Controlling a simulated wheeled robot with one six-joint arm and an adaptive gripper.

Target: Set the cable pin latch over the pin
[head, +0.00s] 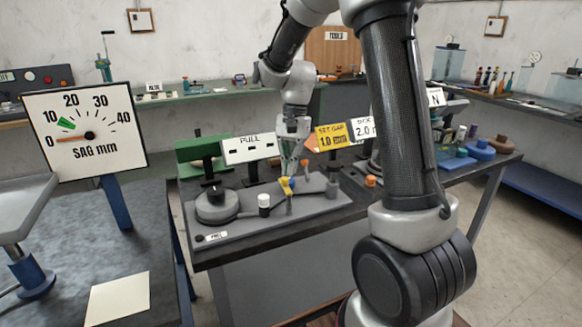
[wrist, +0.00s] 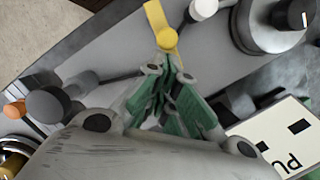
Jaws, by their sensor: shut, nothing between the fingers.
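A small yellow lever, which looks like the cable pin latch (head: 286,185), sits on the grey fixture plate (head: 325,207) in the head view. It also shows at the top of the wrist view (wrist: 160,26), with one end at my fingertips. My gripper (head: 289,175) points down just above it, its fingers shut and empty. In the wrist view the green-padded fingertips (wrist: 168,72) are beside or touching the yellow piece; I cannot tell which. I cannot make out for certain which post is the pin, or whether the latch is over it.
A white-capped post (head: 264,201) and a round grey drum (head: 216,207) stand left of the latch. An orange-capped post (head: 304,164) stands behind it. The PULL sign (head: 250,148) is further back. The sag dial (head: 85,125) reads near 0.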

